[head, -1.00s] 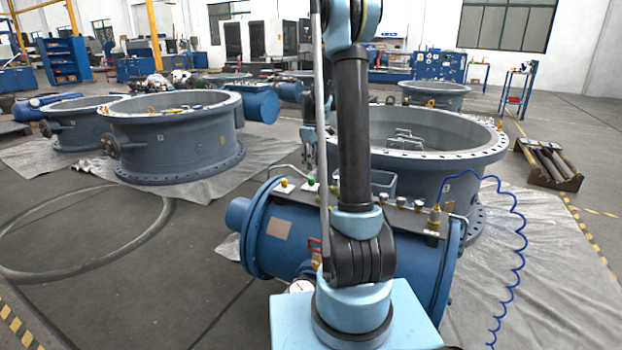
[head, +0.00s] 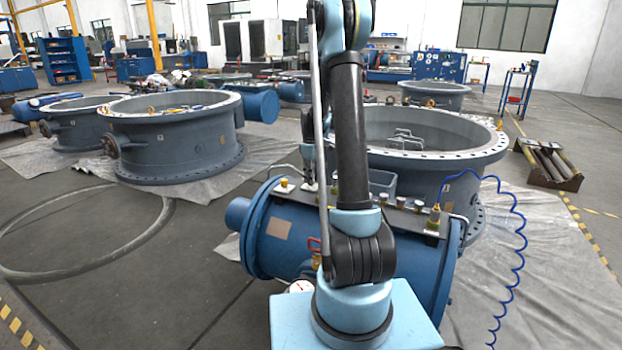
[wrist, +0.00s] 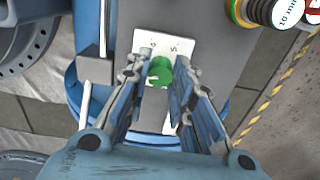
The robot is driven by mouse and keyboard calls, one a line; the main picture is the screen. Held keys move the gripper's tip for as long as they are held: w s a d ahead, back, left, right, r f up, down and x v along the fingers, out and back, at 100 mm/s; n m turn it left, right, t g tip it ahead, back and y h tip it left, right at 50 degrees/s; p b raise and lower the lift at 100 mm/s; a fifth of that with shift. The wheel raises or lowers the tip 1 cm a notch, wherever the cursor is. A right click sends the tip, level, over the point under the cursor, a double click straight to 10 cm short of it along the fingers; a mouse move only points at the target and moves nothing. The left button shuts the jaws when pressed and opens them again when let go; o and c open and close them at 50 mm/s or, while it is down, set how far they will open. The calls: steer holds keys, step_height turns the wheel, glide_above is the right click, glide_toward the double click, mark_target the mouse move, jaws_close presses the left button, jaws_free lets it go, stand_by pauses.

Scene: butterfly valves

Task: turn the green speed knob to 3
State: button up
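The green speed knob (wrist: 160,72) sits on a white dial plate (wrist: 152,42) with small dark marks, on a grey strip. A "5" seems to show at the plate's upper right; the knob's setting is not legible. In the wrist view my gripper (wrist: 158,78) is open, its two fingers on either side of the knob, with gaps visible. I cannot tell how deep the fingers reach around it. In the head view my gripper (head: 309,178) is over the strip on the blue cylinder (head: 285,240), and the green knob is hidden there.
A yellow knob (head: 284,184) stands left of my gripper on the same strip. Brass fittings (head: 435,212) and a coiled blue hose (head: 518,240) are at the right. A large grey valve ring (head: 450,165) stands close behind. A gauge (head: 301,286) sits low in front.

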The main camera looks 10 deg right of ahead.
jaws_close()
steer(key=shift+m, duration=1.3)
steer(key=o, duration=0.9)
jaws_free()
steer(key=shift+o, duration=0.2)
step_height(320, 180, up, 12)
steer(key=shift+w, duration=0.1)
